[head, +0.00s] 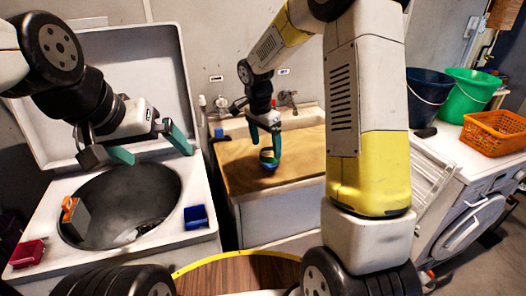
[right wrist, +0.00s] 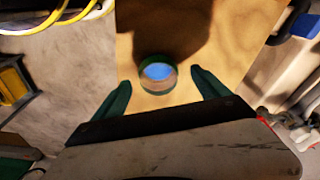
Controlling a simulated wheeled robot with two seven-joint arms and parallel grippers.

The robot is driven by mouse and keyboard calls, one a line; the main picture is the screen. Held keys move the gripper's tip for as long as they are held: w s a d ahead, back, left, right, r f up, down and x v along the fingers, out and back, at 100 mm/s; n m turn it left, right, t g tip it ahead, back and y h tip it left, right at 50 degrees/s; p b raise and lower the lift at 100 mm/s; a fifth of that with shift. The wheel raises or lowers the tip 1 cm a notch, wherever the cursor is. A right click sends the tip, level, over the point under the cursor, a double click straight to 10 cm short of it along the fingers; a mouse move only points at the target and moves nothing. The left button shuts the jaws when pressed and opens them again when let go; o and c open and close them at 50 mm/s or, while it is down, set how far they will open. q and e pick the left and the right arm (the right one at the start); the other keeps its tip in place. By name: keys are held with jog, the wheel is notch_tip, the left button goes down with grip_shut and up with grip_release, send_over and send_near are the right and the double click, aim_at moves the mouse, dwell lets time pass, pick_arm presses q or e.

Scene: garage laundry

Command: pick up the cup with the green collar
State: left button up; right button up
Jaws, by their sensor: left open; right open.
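The cup with the green collar (head: 268,163) stands on the wooden counter top (head: 240,178) in the head view. In the right wrist view the cup (right wrist: 157,82) shows a blue inside and a green band around its rim. My right gripper (head: 265,142) is open above and beside the cup. In the right wrist view its green fingers (right wrist: 158,90) are spread to either side of the cup, with gaps on both sides. Part of the cup is hidden by a finger in the head view. My left gripper (head: 150,148) is open and empty above the washer tub.
The open top-loading washer (head: 205,240) stands at left, with a blue box (head: 196,216) and a red box (head: 27,253) on its rim. A sink and tap (head: 287,98) lie behind the counter. Buckets and an orange basket (head: 494,132) stand at right.

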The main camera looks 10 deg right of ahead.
aim_at(269, 155)
jog(key=f, duration=0.2)
jog(key=d+f, duration=0.1)
jog(key=f, duration=0.2)
jog(key=shift+w+d+f, duration=0.1)
jog(key=shift+w+d, duration=0.1)
jog(key=shift+c, duration=0.3)
jog(key=c, duration=1.4)
jog(key=shift+o, duration=0.2)
